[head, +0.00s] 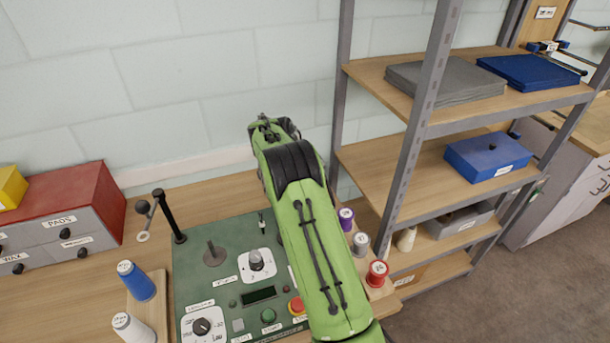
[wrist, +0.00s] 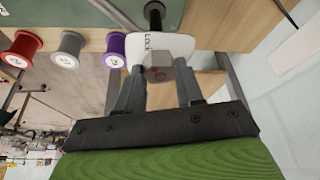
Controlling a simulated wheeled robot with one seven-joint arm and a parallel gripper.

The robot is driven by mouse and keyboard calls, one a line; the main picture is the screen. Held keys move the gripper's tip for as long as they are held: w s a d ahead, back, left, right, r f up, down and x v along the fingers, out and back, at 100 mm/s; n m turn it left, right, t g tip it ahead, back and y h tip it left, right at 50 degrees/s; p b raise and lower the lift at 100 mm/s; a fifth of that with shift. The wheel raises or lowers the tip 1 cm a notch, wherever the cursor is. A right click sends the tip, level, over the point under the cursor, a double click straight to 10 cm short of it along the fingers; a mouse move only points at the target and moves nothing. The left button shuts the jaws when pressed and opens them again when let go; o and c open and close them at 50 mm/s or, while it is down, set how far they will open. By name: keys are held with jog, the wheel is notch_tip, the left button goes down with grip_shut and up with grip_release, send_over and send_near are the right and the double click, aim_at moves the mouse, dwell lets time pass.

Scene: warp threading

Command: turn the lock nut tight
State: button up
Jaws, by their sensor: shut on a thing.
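In the wrist view, a small grey six-sided lock nut (wrist: 157,73) sits in front of a white plate (wrist: 170,45) lettered "LOCK", partly cut off by my finger. My gripper (wrist: 160,67) is shut on the lock nut, one finger on each side of it. A black post end (wrist: 154,14) shows just above the plate. In the head view my green arm reaches over the right side of the green panel (head: 205,255) and hides the nut and the gripper.
Red (head: 377,273), grey (head: 360,244) and purple (head: 346,219) spools stand close to the right of my arm. A metal shelf rack (head: 412,140) rises beyond them. The panel carries a dial (head: 256,262) and a red button (head: 297,306). Blue (head: 136,281) and white (head: 130,328) spools stand left.

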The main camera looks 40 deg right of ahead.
jog(key=shift+m, duration=0.4)
jog(key=o, duration=1)
jog(key=shift+o, duration=0.2)
jog(key=p+v, duration=0.2)
jog(key=v, duration=1.3)
jog(key=shift+w+r+p, duration=0.2)
jog(key=shift+r+p, duration=0.1)
jog(key=shift+r, duration=0.1)
jog(key=shift+a, duration=0.1)
